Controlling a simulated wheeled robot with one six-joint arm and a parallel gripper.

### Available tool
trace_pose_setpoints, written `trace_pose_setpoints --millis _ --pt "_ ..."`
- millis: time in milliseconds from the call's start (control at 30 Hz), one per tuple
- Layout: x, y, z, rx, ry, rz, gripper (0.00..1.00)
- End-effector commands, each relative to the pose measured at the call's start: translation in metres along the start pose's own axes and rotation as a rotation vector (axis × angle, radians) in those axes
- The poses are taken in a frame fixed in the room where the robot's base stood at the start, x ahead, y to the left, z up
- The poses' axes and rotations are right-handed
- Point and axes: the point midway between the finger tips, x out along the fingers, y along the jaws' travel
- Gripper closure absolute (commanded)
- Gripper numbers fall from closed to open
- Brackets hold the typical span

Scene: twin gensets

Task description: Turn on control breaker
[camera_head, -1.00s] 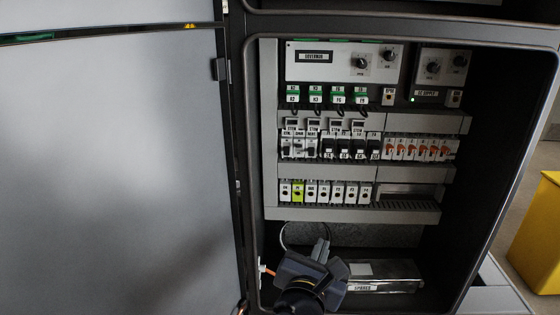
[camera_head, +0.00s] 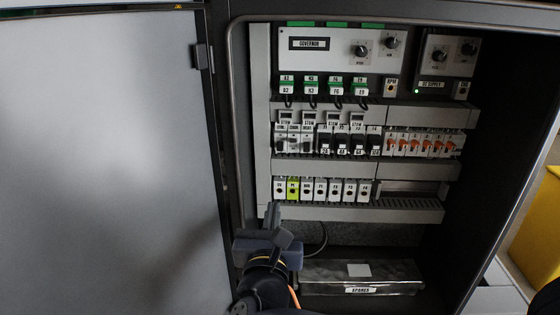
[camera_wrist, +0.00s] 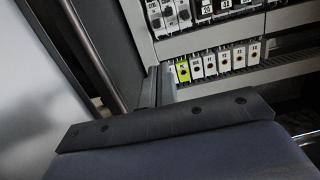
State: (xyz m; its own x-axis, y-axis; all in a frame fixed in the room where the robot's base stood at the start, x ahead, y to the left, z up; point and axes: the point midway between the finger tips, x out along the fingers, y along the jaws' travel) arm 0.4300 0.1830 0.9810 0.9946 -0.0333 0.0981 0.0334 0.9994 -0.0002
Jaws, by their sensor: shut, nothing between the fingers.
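The open cabinet holds a middle row of breakers. At its left are white breakers with grey levers (camera_head: 293,143); their small labels are hard to read, and one may be the control breaker. Next to them are black-lever breakers (camera_head: 349,145), then orange-lever ones (camera_head: 422,145) at the right. My gripper (camera_head: 272,210) is shut and empty. It is below the left end of the breaker row, near the lower terminal row. In the wrist view my gripper (camera_wrist: 157,84) points up beside the yellow-green terminal (camera_wrist: 182,72), apart from the breakers (camera_wrist: 168,16).
The open cabinet door (camera_head: 100,160) fills the left. The cabinet's left frame (camera_head: 221,110) is close to my gripper. A spares box (camera_head: 360,278) lies on the cabinet floor. The governor panel (camera_head: 340,50) is above. A yellow bin (camera_head: 538,225) stands outside at the right.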

Motion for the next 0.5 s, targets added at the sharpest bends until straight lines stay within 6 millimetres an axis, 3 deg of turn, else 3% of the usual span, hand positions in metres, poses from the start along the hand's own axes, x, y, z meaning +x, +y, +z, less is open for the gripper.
trace_pose_setpoints --millis 500 --pt "0.108 -0.002 -0.002 -0.001 0.002 -0.005 1.0"
